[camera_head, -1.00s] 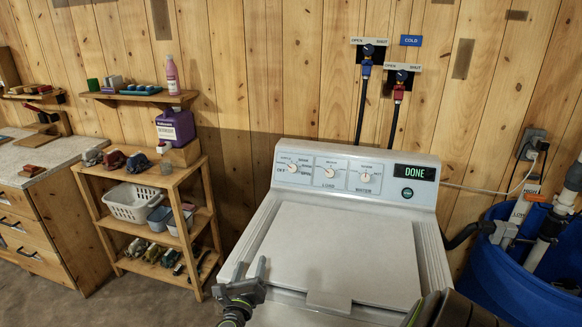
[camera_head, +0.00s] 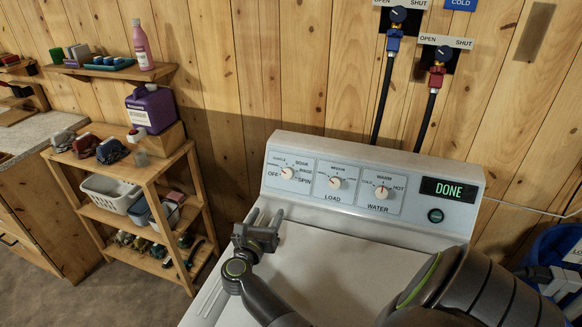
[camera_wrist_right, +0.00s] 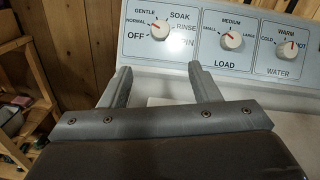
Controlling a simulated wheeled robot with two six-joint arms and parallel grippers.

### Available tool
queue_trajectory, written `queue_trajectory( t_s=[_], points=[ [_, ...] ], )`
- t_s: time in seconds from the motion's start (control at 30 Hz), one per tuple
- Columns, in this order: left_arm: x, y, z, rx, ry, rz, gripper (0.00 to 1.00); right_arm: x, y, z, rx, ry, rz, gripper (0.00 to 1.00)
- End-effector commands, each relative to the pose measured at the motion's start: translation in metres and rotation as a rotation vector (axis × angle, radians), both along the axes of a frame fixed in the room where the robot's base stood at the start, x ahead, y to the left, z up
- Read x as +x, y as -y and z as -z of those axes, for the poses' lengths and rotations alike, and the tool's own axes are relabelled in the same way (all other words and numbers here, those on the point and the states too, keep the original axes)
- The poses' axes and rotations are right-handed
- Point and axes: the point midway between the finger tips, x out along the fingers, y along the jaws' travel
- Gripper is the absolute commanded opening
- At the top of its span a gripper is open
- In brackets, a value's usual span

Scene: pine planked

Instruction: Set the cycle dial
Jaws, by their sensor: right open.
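The washer's cycle dial (camera_head: 287,173) is a round white knob at the left of the control panel, with OFF, SOAK, RINSE and SPIN printed around it. It also shows in the right wrist view (camera_wrist_right: 159,29), where its red mark points up and left, toward the NORMAL and GENTLE labels. My right gripper (camera_head: 265,216) is open and empty, over the left rear of the washer top, in front of and below the dial. In the right wrist view its fingers (camera_wrist_right: 159,72) are spread below the dial, not touching it. My left gripper is out of view.
The load dial (camera_head: 335,183) and water dial (camera_head: 382,192) sit to the right on the panel. The display (camera_head: 449,190) reads DONE above a round button (camera_head: 435,215). A wooden shelf unit (camera_head: 160,170) stands left of the washer. Hoses run down the wall behind.

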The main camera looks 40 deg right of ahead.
Motion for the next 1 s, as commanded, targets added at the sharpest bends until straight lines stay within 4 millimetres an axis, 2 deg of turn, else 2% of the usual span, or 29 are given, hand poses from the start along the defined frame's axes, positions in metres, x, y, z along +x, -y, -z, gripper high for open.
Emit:
queue_trajectory(
  t_s=[0.17, 0.37, 0.53, 0.8, 1.0],
  points=[
    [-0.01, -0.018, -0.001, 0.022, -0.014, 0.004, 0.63, 0.006, 0.01, 0.0, -0.001, 0.001, 0.001, 0.56],
    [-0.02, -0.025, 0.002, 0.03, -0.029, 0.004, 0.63, 0.025, 0.043, 0.0, -0.004, 0.001, 0.001, 0.56],
    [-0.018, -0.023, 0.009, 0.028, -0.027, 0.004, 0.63, 0.043, 0.076, 0.001, -0.004, 0.001, 0.002, 0.56],
    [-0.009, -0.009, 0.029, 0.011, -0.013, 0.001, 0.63, 0.071, 0.124, 0.003, -0.002, 0.001, 0.003, 0.56],
    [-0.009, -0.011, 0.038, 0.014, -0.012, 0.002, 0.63, 0.083, 0.145, 0.003, 0.0, 0.001, 0.001, 0.56]
  ],
)
